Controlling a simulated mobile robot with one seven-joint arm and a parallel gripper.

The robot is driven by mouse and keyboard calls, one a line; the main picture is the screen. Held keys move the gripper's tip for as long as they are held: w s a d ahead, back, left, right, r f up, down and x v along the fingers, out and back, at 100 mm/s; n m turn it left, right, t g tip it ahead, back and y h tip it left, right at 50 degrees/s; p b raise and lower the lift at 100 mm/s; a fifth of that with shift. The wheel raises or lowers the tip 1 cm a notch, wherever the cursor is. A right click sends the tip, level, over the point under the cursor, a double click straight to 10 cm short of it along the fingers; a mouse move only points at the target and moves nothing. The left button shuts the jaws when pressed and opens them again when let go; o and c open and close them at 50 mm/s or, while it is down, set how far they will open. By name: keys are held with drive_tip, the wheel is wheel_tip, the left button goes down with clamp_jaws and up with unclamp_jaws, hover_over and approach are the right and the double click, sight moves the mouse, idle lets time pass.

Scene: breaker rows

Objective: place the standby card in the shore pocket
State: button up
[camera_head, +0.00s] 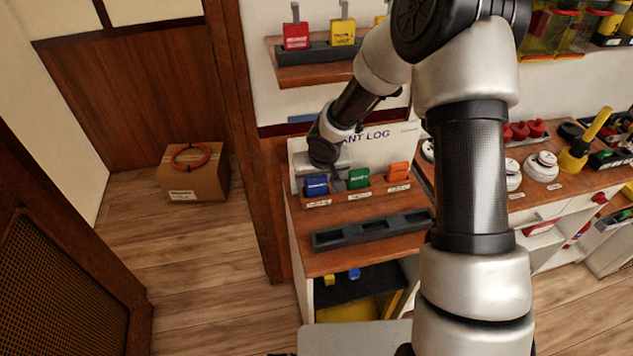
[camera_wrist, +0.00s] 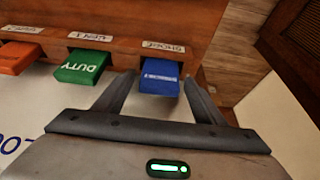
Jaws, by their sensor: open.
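A blue card (camera_wrist: 160,77) is seated in the end pocket, whose label (camera_wrist: 163,47) appears to read SHORE. The blue card's small lettering is hard to read, but it is the likely standby card. It also shows in the head view (camera_head: 316,186), leftmost in the pocket row. My gripper (camera_wrist: 159,76) is open, with one finger on each side of the blue card; I cannot tell whether they touch it. In the head view my gripper (camera_head: 325,165) is just behind the card, its fingers mostly hidden.
A green DUTY card (camera_wrist: 82,67) and an orange card (camera_wrist: 16,57) sit in the neighbouring pockets. An empty black tray (camera_head: 372,229) lies in front of the row. The log board (camera_head: 385,150) stands behind. A shelf above holds red (camera_head: 296,36) and yellow (camera_head: 341,32) tags.

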drive_tip(key=a+p+v, duration=0.1)
drive_tip(key=p+v, duration=0.1)
drive_tip(key=v, duration=0.8)
drive_tip(key=shift+s+d+r, duration=0.25)
drive_tip(key=shift+d+r, duration=0.15)
drive_tip(key=shift+d, duration=0.1)
drive_tip(key=s+d+r+m+h, duration=0.1)
drive_tip(key=s+d+r+h, duration=0.1)
drive_tip(key=s+d+r, duration=0.4)
drive_tip(key=s+d+r+h, duration=0.1)
drive_tip(key=s+d+r, duration=0.25)
drive_tip(key=r, duration=0.55)
drive_tip(key=s+r+y, duration=0.1)
drive_tip(key=s+r, duration=0.2)
drive_tip(key=s, duration=0.4)
drive_tip(key=s+d+r+m+t, duration=0.1)
drive_tip(key=s+r, duration=0.3)
drive_tip(key=s, duration=0.4)
drive_tip(key=shift+d+y, duration=0.2)
drive_tip(key=shift+y, duration=0.2)
